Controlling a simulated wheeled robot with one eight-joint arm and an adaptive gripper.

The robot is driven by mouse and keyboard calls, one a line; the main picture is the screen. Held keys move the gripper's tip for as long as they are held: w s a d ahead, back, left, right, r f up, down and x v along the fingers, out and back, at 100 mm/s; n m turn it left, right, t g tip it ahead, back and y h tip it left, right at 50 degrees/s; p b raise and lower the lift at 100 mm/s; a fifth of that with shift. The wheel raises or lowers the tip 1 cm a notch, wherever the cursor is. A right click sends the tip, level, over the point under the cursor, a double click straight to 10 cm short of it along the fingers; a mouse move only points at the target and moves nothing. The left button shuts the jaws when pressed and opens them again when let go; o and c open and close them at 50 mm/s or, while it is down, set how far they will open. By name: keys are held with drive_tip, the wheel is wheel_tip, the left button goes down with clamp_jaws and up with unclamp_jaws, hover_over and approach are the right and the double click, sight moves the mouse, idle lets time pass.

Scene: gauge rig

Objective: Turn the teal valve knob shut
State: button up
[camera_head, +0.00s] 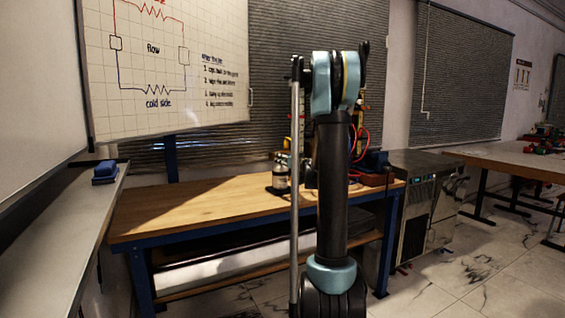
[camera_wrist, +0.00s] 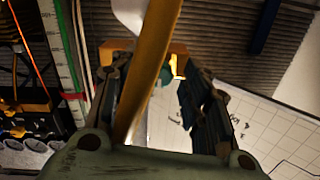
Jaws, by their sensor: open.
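In the wrist view a small dark teal piece (camera_wrist: 165,77), which looks like the valve knob, shows between the fingers of my gripper (camera_wrist: 157,68). It is partly hidden by a yellow-orange bar that crosses the view close to the camera. My gripper is open, with one finger on each side of the teal piece. I cannot tell whether either finger touches it. In the head view my arm stands in front of the rig on the wooden bench (camera_head: 190,208), and the knob and my gripper cannot be made out there.
An orange bracket (camera_wrist: 178,55) sits just beyond the fingers. A green-and-white scale strip (camera_wrist: 57,45) and dark fittings stand at left. In the head view a small metal canister (camera_head: 280,178) stands on the bench, left of my arm. The bench's left half is clear.

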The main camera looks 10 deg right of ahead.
clamp_jaws()
drive_tip(key=m, duration=1.7)
drive_tip(key=shift+m, duration=0.4)
drive_tip(key=shift+s, duration=0.1)
idle(0.3)
